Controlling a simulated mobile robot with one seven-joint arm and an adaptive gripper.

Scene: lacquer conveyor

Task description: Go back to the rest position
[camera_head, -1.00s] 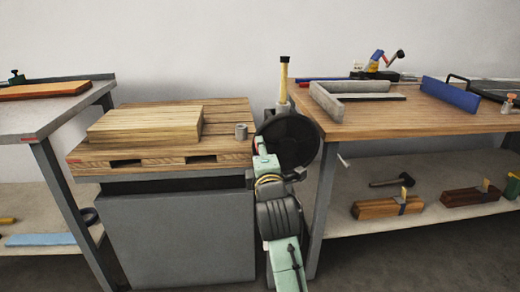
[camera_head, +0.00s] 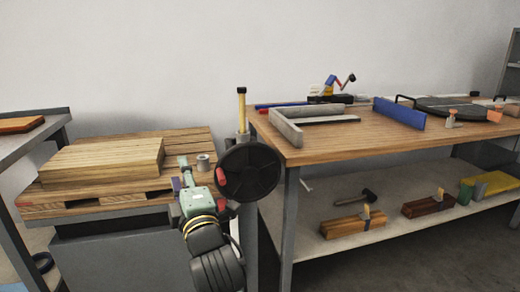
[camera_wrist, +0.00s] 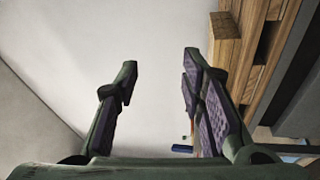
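My gripper (camera_wrist: 158,75) is open in the wrist view, its two green fingers with dark ribbed pads spread apart and nothing between them. In the head view my gripper (camera_head: 181,172) is near the right part of the wooden pallet (camera_head: 95,202), close to a small grey cylinder (camera_head: 203,162). I cannot tell its exact height above the pallet. The pallet shows at the right of the wrist view, with pale wall beyond the fingers. My forearm comes up from the bottom of the head view.
A large black disc (camera_head: 262,172) stands right beside my arm, near a yellow-topped post (camera_head: 242,108). A stack of boards (camera_head: 105,158) lies on the pallet. The right workbench (camera_head: 350,143) carries a grey angled frame (camera_head: 287,128) and a blue block (camera_head: 399,113). Another table (camera_head: 30,140) stands left.

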